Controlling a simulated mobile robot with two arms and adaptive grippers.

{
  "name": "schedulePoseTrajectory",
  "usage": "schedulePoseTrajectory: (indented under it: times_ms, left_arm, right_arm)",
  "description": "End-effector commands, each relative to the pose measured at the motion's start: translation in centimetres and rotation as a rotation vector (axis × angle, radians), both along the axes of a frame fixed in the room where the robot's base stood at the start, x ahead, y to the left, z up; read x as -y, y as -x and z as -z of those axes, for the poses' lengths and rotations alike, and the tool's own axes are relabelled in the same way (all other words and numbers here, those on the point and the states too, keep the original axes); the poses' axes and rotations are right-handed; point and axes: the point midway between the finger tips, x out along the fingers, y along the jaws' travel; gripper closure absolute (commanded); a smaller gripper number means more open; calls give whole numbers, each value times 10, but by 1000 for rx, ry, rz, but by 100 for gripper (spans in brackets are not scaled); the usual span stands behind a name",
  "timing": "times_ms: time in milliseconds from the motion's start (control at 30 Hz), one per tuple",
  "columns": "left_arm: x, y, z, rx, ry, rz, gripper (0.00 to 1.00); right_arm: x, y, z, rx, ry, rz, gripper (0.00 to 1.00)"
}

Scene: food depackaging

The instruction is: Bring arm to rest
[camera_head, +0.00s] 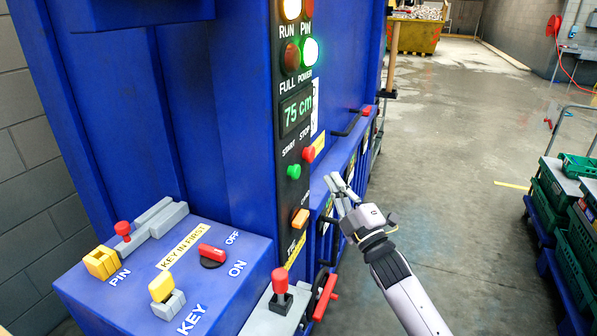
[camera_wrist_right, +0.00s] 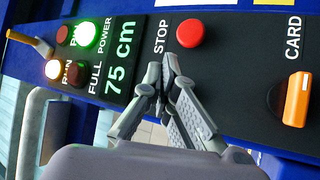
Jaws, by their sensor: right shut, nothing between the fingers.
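My right gripper (camera_head: 337,186) is held in front of the blue machine's black control panel (camera_head: 292,131), low and to the right of the start and stop buttons. In the right wrist view its fingers (camera_wrist_right: 163,72) come together at the tips and are shut with nothing between them. The red stop button (camera_head: 308,154) also shows in the wrist view (camera_wrist_right: 190,33), just beyond the fingertips. The green start button (camera_head: 294,171) shows only in the head view. My left gripper is not in view.
The key box (camera_head: 200,262) with its yellow key (camera_head: 161,287) and red switch (camera_head: 211,253) stands at the lower left. Green crates (camera_head: 556,185) on a cart stand at the right. The concrete floor (camera_head: 460,150) between is clear. A yellow skip (camera_head: 416,37) stands far back.

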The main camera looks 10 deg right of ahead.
Motion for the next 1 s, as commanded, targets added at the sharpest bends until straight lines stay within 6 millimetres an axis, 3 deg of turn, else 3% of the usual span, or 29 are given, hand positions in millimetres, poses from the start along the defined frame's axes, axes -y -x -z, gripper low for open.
schedulePoseTrajectory:
  times_ms: [233, 367, 467, 533, 667, 800, 867, 1000]
  left_arm:
    - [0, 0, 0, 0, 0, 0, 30]
    - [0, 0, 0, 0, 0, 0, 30]
    - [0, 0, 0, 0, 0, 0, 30]
    - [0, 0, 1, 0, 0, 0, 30]
    - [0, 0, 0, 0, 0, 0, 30]
    - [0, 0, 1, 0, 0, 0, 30]
    - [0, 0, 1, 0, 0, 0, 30]
    - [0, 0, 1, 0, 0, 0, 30]
  right_arm:
    - [0, -1, 5, -11, -4, 0, 100]
    - [5, -5, 47, -103, -40, 6, 100]
    - [11, -6, 111, -243, -98, 19, 100]
    - [16, -2, 165, -357, -147, 33, 100]
    - [23, 20, 263, -565, -242, 70, 100]
    - [29, 62, 363, -777, -339, 122, 100]
    - [31, 85, 404, -866, -378, 149, 100]
    - [33, 149, 490, -1065, -469, 222, 100]
